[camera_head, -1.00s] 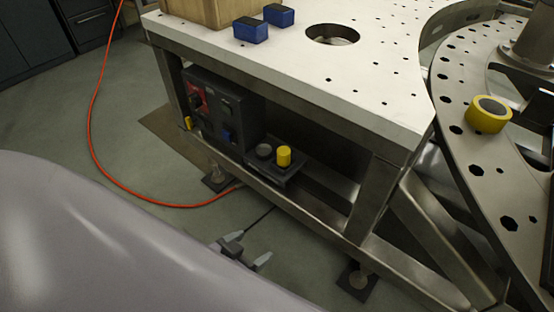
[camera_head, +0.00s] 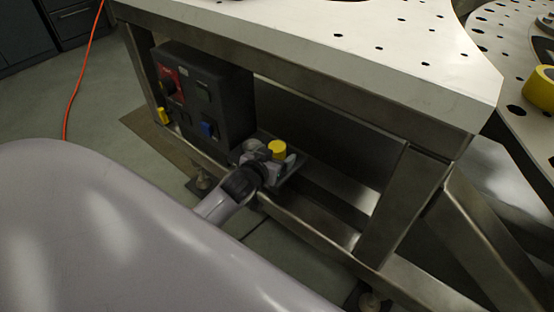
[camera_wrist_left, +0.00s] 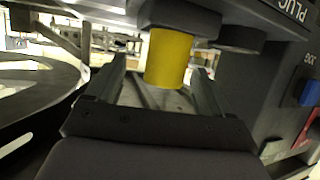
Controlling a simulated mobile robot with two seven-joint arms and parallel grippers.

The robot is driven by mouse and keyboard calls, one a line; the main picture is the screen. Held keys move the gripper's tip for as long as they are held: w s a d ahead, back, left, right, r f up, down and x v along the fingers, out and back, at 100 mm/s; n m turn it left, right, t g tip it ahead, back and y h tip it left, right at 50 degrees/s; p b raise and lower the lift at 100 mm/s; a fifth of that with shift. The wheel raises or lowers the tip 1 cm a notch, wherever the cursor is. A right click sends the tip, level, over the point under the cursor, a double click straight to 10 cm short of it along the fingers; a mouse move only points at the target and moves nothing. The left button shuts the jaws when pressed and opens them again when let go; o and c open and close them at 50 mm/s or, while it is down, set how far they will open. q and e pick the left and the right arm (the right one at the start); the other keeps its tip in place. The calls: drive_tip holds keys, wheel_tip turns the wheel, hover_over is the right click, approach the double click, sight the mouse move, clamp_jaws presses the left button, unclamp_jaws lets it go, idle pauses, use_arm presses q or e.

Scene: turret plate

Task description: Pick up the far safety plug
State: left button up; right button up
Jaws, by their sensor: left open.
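A yellow cylindrical plug (camera_head: 278,149) stands on the small dark shelf at the right of the control box. In the left wrist view the yellow plug (camera_wrist_left: 168,58) lies between the two spread fingers, with a visible gap at each side. My left gripper (camera_head: 275,163) is open at the front of the shelf and partly covers it in the head view. A dark round socket or cap (camera_wrist_left: 240,40) is beside the plug. I cannot tell whether this plug is the far one. My right gripper is not in view.
The dark control box (camera_head: 208,95) with red and blue switches stands left of the shelf, with a small yellow piece (camera_head: 163,115) at its left. The white tabletop (camera_head: 300,40) overhangs the shelf. A steel leg (camera_head: 400,205) stands to the right.

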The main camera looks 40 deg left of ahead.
use_arm(q)
drive_tip(key=x, duration=0.1)
drive_tip(key=b+x, duration=0.1)
drive_tip(key=x, duration=0.2)
drive_tip(key=shift+a+f+b, duration=0.3)
drive_tip(key=shift+a+b, duration=0.05)
drive_tip(key=shift+w+f, duration=0.2)
drive_tip(key=shift+w, duration=0.3)
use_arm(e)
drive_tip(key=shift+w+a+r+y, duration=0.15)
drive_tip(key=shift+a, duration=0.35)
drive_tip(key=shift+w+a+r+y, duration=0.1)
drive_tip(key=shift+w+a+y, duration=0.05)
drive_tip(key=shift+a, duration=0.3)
use_arm(q)
drive_tip(key=shift+c, duration=0.3)
